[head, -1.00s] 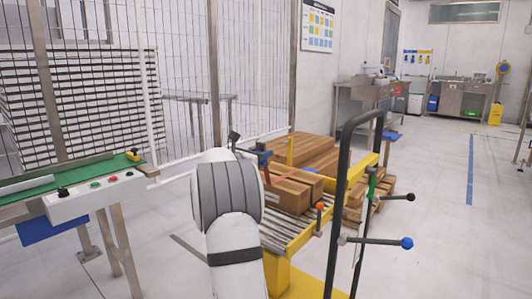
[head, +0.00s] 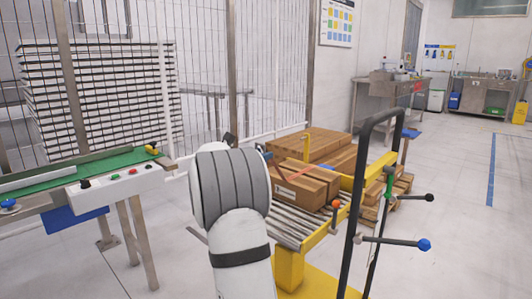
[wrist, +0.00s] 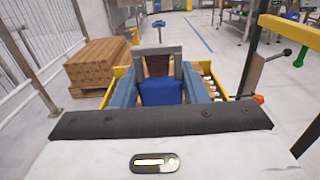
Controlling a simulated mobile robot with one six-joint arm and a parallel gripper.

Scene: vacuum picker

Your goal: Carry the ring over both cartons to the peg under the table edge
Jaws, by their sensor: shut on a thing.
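My gripper (wrist: 159,72) reaches forward in the wrist view, with blue-grey fingers at both sides and a blue block between them. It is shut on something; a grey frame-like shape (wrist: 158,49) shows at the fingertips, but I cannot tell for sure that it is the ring. In the head view my arm hides most of the gripper. Two brown cartons (head: 299,190) sit close together on the roller conveyor (head: 290,219), just right of my arm's end. A post with a blue top (head: 410,134) stands beyond them, also in the wrist view (wrist: 159,24). I cannot make out a peg.
A black upright frame (head: 355,200) with coloured knobs stands right of the conveyor. Stacked cartons (wrist: 97,62) on a pallet stand beyond. A green-topped table (head: 95,172) and mesh fence are left.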

